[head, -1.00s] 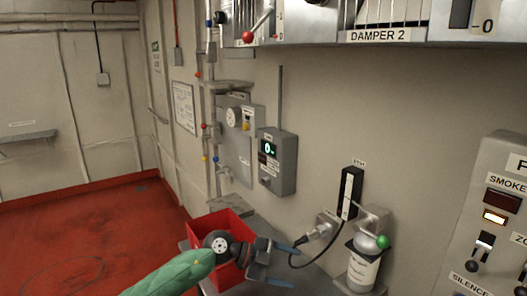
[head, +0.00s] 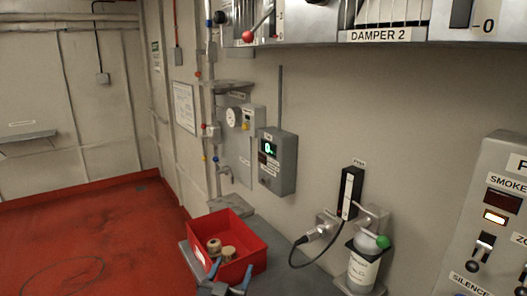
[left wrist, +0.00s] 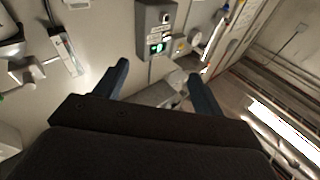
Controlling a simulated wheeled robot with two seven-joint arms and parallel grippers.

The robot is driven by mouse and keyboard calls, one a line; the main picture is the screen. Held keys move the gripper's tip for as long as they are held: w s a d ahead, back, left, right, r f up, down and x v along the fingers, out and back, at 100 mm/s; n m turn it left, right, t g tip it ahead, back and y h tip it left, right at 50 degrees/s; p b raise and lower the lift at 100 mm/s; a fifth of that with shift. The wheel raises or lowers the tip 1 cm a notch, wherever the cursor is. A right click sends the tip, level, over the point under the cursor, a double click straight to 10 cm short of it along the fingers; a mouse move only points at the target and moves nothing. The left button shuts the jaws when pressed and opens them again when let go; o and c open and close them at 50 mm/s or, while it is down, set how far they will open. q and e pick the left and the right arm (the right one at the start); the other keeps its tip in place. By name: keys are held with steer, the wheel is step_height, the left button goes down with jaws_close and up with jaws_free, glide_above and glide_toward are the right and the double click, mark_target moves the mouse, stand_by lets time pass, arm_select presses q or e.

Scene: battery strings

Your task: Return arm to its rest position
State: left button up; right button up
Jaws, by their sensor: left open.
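My left gripper (head: 231,275) shows at the bottom of the head view, just in front of the red bin. Its two blue fingers are spread apart with nothing between them. In the left wrist view the same gripper (left wrist: 158,82) has its blue fingers wide apart and empty, facing the wall. The rest of my left arm is out of the head view. My right gripper is in neither view.
The red bin (head: 252,243) stands on a grey shelf (head: 306,283) and holds tan round pieces (head: 228,253). A bottle with a green cap (head: 364,262) and a cabled connector (head: 318,233) are to its right. A grey display box (head: 277,162) hangs on the wall. Red floor (head: 90,240) at left is clear.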

arm_select(q)
steer(key=s+a+f+n+g+y, duration=0.3)
steer(key=s+a+f+g+y, duration=0.15)
steer(key=a+f, duration=0.4)
steer(key=s+a+f+g, duration=0.2)
steer(key=s+f+g, duration=0.5)
steer(key=s, duration=0.7)
steer(key=s+a+f+g, duration=0.3)
steer(key=s+f+g, duration=0.2)
steer(key=s+f, duration=0.6)
step_height(320, 180, down, 26)
steer(key=d+b, duration=0.2)
steer(key=s+f, duration=0.4)
steer(key=f, duration=0.7)
steer(key=s+f+m+g+b, duration=0.1)
steer(key=s+f, duration=0.3)
steer(key=f, duration=0.8)
steer(key=shift+s+f, duration=0.15)
steer(key=shift+f, duration=0.05)
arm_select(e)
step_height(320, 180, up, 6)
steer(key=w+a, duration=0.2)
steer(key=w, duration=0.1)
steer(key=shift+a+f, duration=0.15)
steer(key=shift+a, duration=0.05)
arm_select(q)
steer(key=shift+d+g, duration=0.1)
steer(key=shift+g, duration=0.15)
